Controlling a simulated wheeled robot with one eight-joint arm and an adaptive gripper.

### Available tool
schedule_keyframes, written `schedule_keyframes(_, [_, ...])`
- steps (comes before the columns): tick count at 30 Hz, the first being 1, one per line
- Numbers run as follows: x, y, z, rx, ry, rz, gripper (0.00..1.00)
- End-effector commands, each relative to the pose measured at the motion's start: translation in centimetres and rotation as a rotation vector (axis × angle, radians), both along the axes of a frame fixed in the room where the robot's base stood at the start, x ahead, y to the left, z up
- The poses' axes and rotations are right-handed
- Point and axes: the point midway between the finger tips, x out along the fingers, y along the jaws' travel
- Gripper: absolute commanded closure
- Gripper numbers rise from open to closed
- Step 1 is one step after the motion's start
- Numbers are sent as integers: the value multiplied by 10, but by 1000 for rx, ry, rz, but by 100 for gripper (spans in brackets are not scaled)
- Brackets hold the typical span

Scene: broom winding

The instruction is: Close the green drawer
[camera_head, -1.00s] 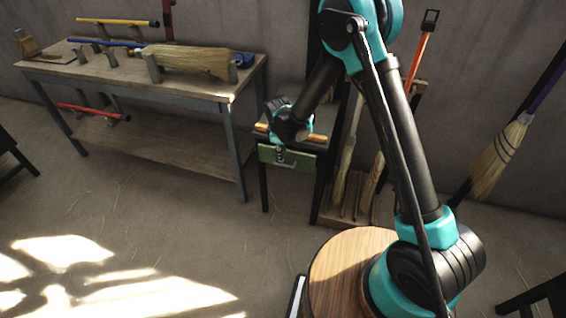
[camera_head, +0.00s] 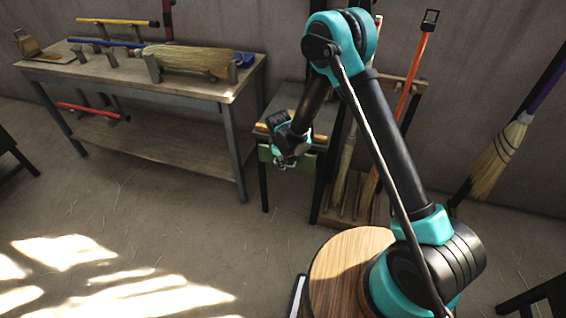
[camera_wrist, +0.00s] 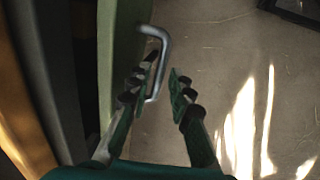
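The green drawer (camera_head: 264,153) is in the small dark stand in the middle of the head view. In the wrist view its green front (camera_wrist: 124,60) is at the left, with a dark gap between it and the stand's edge. A silver bar handle (camera_wrist: 163,50) sticks out from the front. My gripper (camera_head: 288,162) is at the drawer front, hiding part of it. In the wrist view my gripper (camera_wrist: 162,82) has its fingers apart, and the handle's outer bar shows between the fingertips. Whether a finger touches the handle is unclear.
A rack (camera_head: 350,212) with long-handled tools stands right of the stand, and a broom (camera_head: 497,160) farther right. The floor in front is clear.

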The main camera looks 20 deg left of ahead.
Motion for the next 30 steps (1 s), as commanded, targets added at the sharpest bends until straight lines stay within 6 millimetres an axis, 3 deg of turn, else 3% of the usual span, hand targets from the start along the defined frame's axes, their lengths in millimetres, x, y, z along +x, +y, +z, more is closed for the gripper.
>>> schedule_keyframes(4, [0,0,0,0,0,0,100])
schedule_keyframes(16, [1,0,0,0,0,0,100])
schedule_keyframes(25, [40,0,0,0,0,-2,100])
schedule_keyframes(30, [43,0,0,0,-3,-1,100])
